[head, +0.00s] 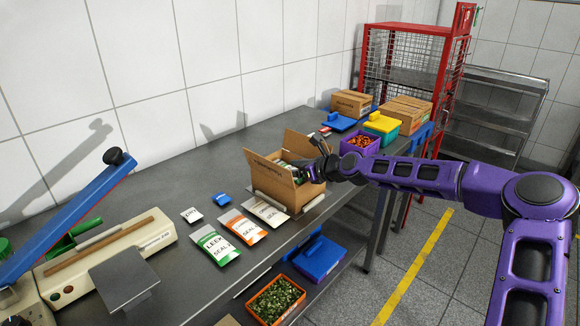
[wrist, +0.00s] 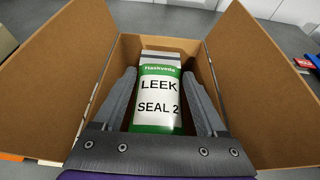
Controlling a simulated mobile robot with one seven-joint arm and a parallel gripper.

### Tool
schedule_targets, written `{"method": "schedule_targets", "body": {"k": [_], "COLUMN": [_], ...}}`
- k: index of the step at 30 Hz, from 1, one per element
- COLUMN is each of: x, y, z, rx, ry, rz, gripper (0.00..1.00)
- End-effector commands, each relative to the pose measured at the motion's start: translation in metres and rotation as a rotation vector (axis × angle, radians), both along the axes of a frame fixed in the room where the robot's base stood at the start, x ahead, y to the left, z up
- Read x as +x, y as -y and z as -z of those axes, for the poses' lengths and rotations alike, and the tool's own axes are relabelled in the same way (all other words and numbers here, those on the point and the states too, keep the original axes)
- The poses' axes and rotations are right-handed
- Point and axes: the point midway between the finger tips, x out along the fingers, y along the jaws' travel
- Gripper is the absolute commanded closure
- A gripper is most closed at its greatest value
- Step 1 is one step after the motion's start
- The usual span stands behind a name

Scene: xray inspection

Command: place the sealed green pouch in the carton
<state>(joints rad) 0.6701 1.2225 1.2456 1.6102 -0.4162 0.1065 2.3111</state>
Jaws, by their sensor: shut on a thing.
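The open cardboard carton (head: 268,182) stands on the steel table, flaps spread; in the wrist view its flaps (wrist: 45,75) frame the picture. My gripper (wrist: 159,74) reaches in from above and is shut on a green and white pouch (wrist: 158,100) labelled LEEK, SEAL 2. The pouch is between the fingers, within the carton opening; I cannot tell whether it touches the bottom. In the head view my gripper (head: 310,168) is at the carton's right side, partly hidden by a flap. Another green pouch (head: 213,245) labelled LEEK lies flat on the table.
An orange pouch (head: 243,226) and a pale pouch (head: 266,211) lie between the green one and the carton. A sealing machine (head: 108,255) with a raised blue lever (head: 70,215) is at left. Bins, including a purple one (head: 360,143), and closed cartons (head: 406,114) stand behind.

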Motion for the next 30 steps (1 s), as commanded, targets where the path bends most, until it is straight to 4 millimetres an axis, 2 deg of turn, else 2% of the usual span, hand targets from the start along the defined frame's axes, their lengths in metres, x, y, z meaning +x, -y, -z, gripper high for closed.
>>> {"method": "schedule_targets", "body": {"k": [3, 4, 8, 16, 20, 30], "x": [0.0, 0.0, 0.0, 0.0, 0.0, -0.039], "y": [0.0, 0.0, 0.0, 0.0, 0.0, 0.053], "z": [0.001, 0.001, 0.001, -0.001, -0.012, -0.039], "rx": [0.0, 0.0, 0.0, -0.001, 0.0, 0.0], "ry": [0.0, 0.0, 0.0, 0.001, 0.004, -0.001], "rz": [0.0, 0.0, 0.0, 0.0, 0.0, 0.004], "gripper": [0.81, 0.24, 0.01, 0.0, 0.0, 0.0]}}
